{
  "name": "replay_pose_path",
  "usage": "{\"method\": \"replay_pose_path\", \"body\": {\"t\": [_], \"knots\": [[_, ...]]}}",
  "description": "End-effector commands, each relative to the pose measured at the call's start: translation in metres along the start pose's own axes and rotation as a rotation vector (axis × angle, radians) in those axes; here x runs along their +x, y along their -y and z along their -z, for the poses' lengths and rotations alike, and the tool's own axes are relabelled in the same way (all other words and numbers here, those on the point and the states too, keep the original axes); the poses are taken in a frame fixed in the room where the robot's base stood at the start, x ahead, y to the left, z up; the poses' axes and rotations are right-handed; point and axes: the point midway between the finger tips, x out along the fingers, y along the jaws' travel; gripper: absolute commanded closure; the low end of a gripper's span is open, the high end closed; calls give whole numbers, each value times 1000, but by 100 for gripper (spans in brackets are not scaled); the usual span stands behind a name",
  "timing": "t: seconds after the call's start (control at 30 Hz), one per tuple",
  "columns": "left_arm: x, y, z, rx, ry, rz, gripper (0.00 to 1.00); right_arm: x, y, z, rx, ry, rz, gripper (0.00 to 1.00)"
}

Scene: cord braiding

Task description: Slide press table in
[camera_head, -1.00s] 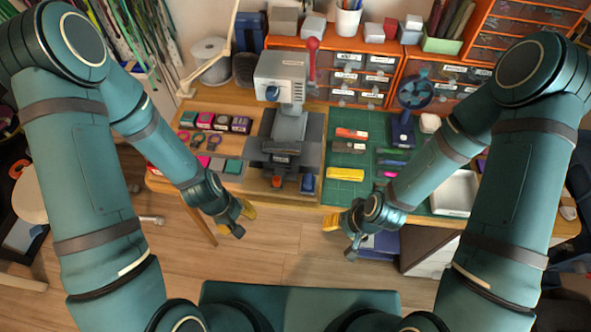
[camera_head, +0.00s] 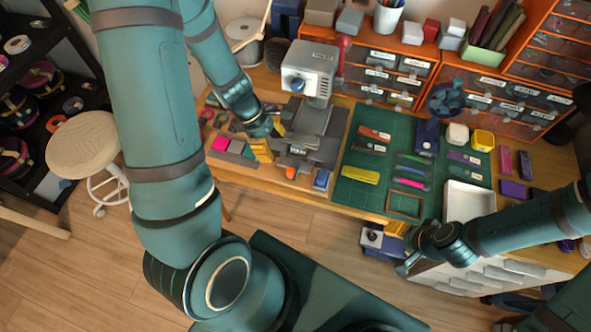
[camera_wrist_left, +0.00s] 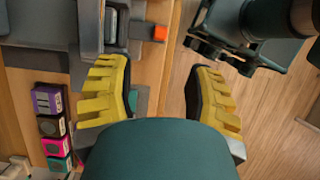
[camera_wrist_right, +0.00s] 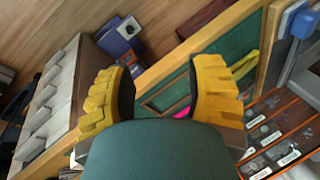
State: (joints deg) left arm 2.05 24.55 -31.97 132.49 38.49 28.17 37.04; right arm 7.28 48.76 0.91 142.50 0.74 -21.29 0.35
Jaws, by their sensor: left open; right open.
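The grey press (camera_head: 308,72) stands on the workbench, its flat grey table (camera_head: 310,158) low at the front, above a wooden base with an orange knob and a blue block. My left gripper (camera_head: 268,140) is open and empty, just left of the press table. In the left wrist view, the yellow fingers (camera_wrist_left: 158,100) are apart with bench edge and floor between them; the press's grey parts (camera_wrist_left: 88,30) and orange knob (camera_wrist_left: 160,33) are beyond. My right gripper (camera_head: 398,240) is open and empty at the bench's front edge, right of the press; its fingers also show apart in the right wrist view (camera_wrist_right: 163,95).
A green cutting mat (camera_head: 365,190) with tools lies right of the press. A white tray (camera_head: 468,203) sits further right. Orange drawer units (camera_head: 385,75) line the back. Coloured ink pads (camera_head: 235,147) lie left of the press. A round stool (camera_head: 82,145) stands on the floor at left.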

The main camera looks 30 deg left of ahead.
Motion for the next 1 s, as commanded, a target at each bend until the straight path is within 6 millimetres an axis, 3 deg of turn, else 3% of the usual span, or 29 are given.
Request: {"method": "replay_pose_path", "body": {"t": [0.2,0.6,1.0], "knots": [[42,1,2,0,-1,5,47,19,-7,-9,-5,17,2,47],[104,1,2,2,-1,3,47,46,-17,-22,-13,43,4,47],[123,0,0,3,-2,1,47,54,-20,-24,-15,48,5,47]]}}
